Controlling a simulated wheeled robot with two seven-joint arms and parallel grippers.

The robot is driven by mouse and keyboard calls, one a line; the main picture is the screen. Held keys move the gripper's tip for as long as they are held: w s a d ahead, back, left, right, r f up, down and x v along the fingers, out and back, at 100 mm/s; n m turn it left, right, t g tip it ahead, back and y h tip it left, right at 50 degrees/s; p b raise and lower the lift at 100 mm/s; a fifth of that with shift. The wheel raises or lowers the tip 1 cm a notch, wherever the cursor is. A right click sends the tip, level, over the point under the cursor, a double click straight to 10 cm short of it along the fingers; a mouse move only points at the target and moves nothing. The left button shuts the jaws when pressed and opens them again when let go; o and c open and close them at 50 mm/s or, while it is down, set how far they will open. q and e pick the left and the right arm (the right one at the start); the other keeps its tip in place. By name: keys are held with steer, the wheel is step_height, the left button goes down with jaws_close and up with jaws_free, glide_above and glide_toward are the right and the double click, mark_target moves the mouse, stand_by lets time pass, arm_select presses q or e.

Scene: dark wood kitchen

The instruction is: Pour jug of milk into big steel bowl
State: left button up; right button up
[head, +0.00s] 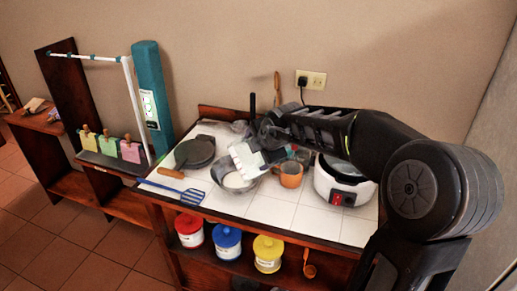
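The big steel bowl (217,176) stands on the white tiled counter, with something white showing inside it. The jug of milk (243,157), a white container, is tilted directly above the bowl. My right arm reaches in from the right, and my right gripper (262,143) is at the jug's upper side, shut on it. The fingertips are partly hidden by the jug and the arm. I cannot tell whether a stream is falling from the jug. My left gripper is not in view.
An orange cup (291,175) and a white cooker (341,188) stand right of the bowl. A dark pan (195,151) and blue spatula (190,196) lie to its left. The counter's front tiles (290,213) are clear.

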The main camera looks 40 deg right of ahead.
steer(key=shift+r, duration=0.2)
steer(key=shift+w+r+g+p, duration=0.25)
steer(key=shift+w+g+p, duration=0.35)
steer(key=shift+p, duration=0.5)
steer(key=shift+w+g, duration=0.2)
steer(key=shift+g, duration=0.3)
stand_by(1.1)
steer(key=shift+s+f, duration=0.1)
steer(key=shift+f, duration=0.05)
steer(key=shift+s+f+t, duration=0.15)
steer(key=shift+s+t, duration=0.6)
steer(key=shift+t, duration=0.35)
steer(key=shift+w+a, duration=0.1)
